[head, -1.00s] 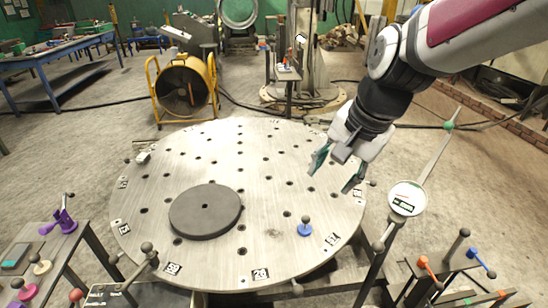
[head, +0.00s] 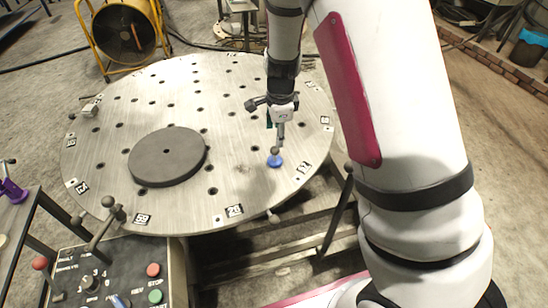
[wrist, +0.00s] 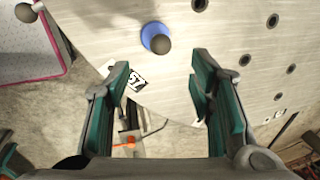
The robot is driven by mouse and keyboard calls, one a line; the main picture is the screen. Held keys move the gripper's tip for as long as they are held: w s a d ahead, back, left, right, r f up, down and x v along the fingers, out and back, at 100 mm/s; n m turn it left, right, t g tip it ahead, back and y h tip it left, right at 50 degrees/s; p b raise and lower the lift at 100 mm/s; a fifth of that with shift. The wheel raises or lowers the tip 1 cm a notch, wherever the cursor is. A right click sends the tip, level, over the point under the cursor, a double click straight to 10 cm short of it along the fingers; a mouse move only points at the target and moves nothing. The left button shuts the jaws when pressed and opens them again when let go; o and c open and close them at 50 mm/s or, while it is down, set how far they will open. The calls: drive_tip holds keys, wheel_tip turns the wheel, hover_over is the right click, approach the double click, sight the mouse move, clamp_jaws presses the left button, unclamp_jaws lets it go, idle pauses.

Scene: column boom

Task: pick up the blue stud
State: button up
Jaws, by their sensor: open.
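The blue stud (head: 275,161) stands on the round metal table (head: 222,100) near its front right edge. It has a blue disc base and a dark ball knob on top. In the wrist view the blue stud (wrist: 155,38) shows near the top, between the lines of the two fingers but beyond their tips. My gripper (head: 279,135) points down just above and behind the stud in the head view, apart from it as far as I can tell. In the wrist view my gripper (wrist: 160,65) has its green-padded fingers wide apart with nothing between them.
A dark grey disc (head: 167,156) lies on the table left of the stud. A control box (head: 120,275) with buttons and a lever stands at the front left. A yellow fan (head: 122,32) stands behind. The table around the stud is clear apart from holes and number labels.

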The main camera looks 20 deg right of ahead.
sight(275, 148)
drive_tip(key=f, duration=0.3)
drive_tip(key=w+f, duration=0.1)
drive_tip(key=f, duration=0.2)
drive_tip(key=w+f, duration=0.1)
drive_tip(key=f, duration=0.3)
drive_tip(key=shift+f+b, duration=0.1)
drive_tip(key=shift+b, duration=0.2)
clamp_jaws()
